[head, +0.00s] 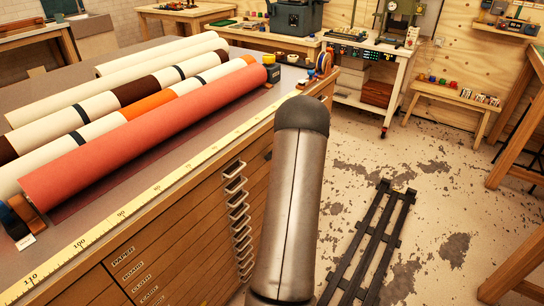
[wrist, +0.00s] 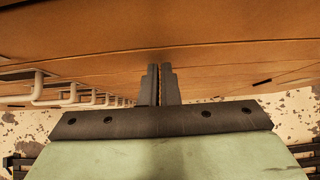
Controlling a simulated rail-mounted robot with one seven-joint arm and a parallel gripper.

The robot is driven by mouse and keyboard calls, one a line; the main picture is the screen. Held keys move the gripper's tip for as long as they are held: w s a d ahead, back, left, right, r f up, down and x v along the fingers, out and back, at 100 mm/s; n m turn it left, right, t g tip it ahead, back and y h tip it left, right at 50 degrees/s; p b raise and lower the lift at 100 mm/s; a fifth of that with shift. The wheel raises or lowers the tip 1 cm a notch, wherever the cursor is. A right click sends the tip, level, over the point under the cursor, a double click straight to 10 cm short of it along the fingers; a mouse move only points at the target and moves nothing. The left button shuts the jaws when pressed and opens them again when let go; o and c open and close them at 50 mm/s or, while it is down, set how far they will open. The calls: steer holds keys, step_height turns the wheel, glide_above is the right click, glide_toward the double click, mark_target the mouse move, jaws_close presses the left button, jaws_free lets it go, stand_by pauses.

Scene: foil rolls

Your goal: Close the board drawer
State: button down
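The board drawer is in the wooden cabinet (head: 195,215) in the head view, marked by its BOARD label (head: 133,270) under the PAPER label. Its front looks about flush with its neighbours, but my arm covers the right part of the cabinet, so I cannot tell whether it sticks out. In the wrist view my gripper (wrist: 160,70) has its two fingers together with only a thin dark line between them, holding nothing. The fingertips point at a wooden front (wrist: 220,55), close to it; I cannot tell whether they touch. The head view hides my gripper.
A column of pale metal handles (head: 240,215) runs down the cabinet front and shows at left in the wrist view (wrist: 38,85). Rolls, including a red one (head: 150,135), lie on top behind a yellow ruler (head: 150,195). A dark slatted rack (head: 372,245) is on the floor at right.

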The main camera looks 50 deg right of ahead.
steer(key=s+f+v, duration=0.2)
steer(key=v, duration=1.1)
steer(key=w+a+r+n, duration=0.1)
steer(key=w+a+n, duration=0.1)
steer(key=a, duration=0.3)
steer(key=w+a+n+g+y, duration=0.1)
steer(key=w+a+n, duration=0.1)
steer(key=a, duration=0.3)
steer(key=w+a+r+n+g+y, duration=0.1)
steer(key=w+a+n, duration=0.2)
steer(key=w+a, duration=0.1)
steer(key=shift+a+r, duration=0.3)
steer(key=shift+a, duration=0.15)
steer(key=s+a+r+n+g, duration=0.1)
steer(key=s+a+n+g, duration=0.15)
steer(key=a+n, duration=0.95)
steer(key=s+a+r+n+g, duration=0.1)
steer(key=s+a+n+g, duration=0.3)
steer(key=a, duration=1.5)
steer(key=s+a+f+n+h, duration=0.2)
steer(key=s+a+n, duration=0.5)
steer(key=n, duration=0.5)
step_height(320, 180, up, 8)
steer(key=a+n+p, duration=0.1)
steer(key=a+p, duration=0.1)
steer(key=p, duration=0.4)
steer(key=shift+s+f, duration=0.2)
steer(key=shift+s, duration=0.15)
